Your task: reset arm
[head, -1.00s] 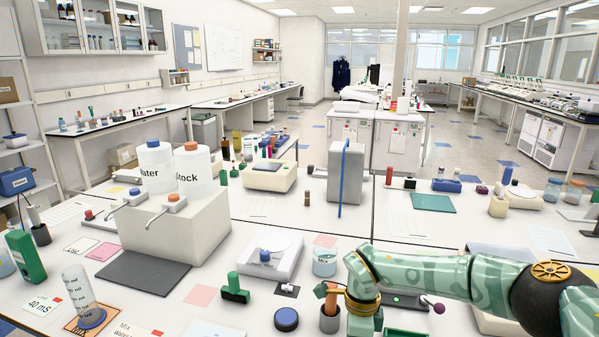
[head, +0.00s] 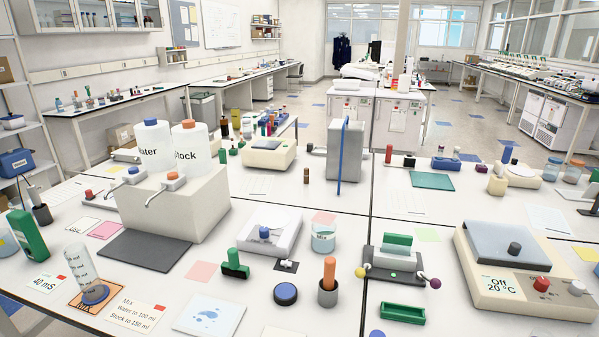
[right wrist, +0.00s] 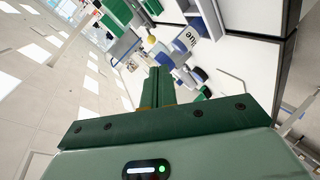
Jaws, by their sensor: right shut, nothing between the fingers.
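My right gripper (right wrist: 159,76) shows in the right wrist view, with its green fingers pressed together and nothing between them. Behind it the room appears tilted, with a white bench and lab items at a distance from the fingers. Neither arm shows in the head view. My left gripper is in no view.
The bench holds a grey dispenser stand (head: 178,206), a green-block device (head: 396,258) with coloured knobs, a heater (head: 520,268) reading Off 20 °C, a beaker (head: 323,238) and an orange-handled tool (head: 329,272) in a holder. A dark mat (head: 145,250) lies bare.

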